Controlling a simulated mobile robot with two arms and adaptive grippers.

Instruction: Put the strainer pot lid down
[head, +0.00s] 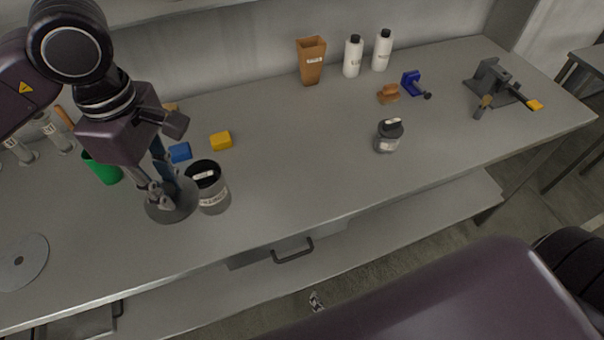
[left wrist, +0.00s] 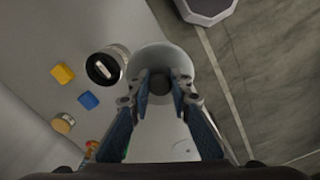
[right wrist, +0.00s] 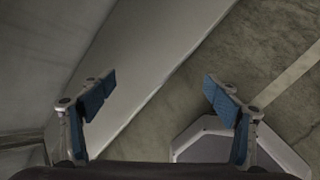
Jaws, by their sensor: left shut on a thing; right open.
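The lid (head: 168,208) is a round grey disc with a dark knob in the middle. It also shows in the left wrist view (left wrist: 161,57). My left gripper (head: 158,196) is shut on the lid's knob (left wrist: 160,84) and holds the disc roughly level just left of an open, dark-rimmed pot (head: 213,199). That pot also shows in the left wrist view (left wrist: 107,66), apart from the lid there. The gap between lid and table is hard to judge. My right gripper (right wrist: 152,88) is open and empty, near the bench edge and floor.
A yellow block (head: 221,141), a blue block (head: 180,152) and a green cup (head: 103,170) stand near the left arm. A lidded pot (head: 388,138) stands further right. A flat grey disc (head: 20,262) lies at far left. The table's front middle (head: 290,190) is clear.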

